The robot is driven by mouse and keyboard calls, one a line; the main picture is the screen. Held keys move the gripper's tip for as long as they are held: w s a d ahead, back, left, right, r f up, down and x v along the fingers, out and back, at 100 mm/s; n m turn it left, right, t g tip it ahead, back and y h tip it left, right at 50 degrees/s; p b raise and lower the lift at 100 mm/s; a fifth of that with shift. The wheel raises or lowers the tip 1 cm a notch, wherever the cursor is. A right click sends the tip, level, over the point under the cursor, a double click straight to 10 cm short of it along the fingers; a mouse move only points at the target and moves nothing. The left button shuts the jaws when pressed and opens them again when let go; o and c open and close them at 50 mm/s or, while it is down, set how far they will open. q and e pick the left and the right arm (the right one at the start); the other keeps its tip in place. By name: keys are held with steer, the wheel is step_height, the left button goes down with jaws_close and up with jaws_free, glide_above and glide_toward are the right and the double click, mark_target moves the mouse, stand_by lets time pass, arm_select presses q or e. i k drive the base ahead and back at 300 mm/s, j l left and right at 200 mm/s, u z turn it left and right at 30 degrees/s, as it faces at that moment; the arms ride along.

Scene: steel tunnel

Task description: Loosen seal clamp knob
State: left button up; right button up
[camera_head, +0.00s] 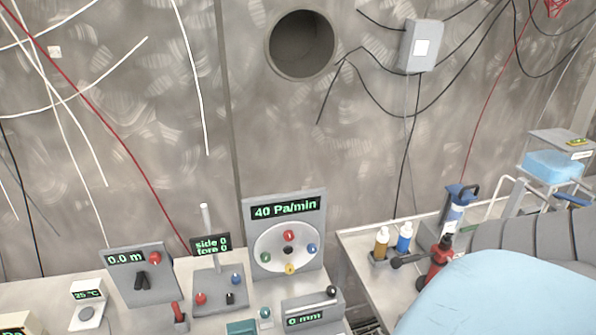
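A grey upright panel (313,273) with a green "40 Pa/min" display (287,208) stands on the left bench. Its round white plate (270,246) carries a red knob (289,235) at the top, a blue knob (312,248) at the right, a yellow knob (290,269) at the bottom and a green knob (266,258) at the left. A black knob (288,250) sits at the middle. No label shows which knob is the seal clamp knob. Neither of my grippers is in view.
Left of the panel stand a "side 0 fore 0" control box (217,275) and a "0.0 m" box (140,274). A "0 mm" box (314,311) is in front. Bottles (381,243) stand on the right bench (360,243). A pale blue surface (480,295) fills the lower right.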

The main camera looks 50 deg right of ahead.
mark_target(264, 312)
steer(key=l+z, duration=0.1)
steer(key=z, duration=1.15)
steer(key=u, duration=0.85)
steer(key=k+l+u, duration=0.15)
steer(key=l+u, duration=0.25)
steer(key=k+l+u, duration=0.1)
steer(key=u, duration=0.3)
steer(key=k+l, duration=0.15)
steer(key=k, duration=0.15)
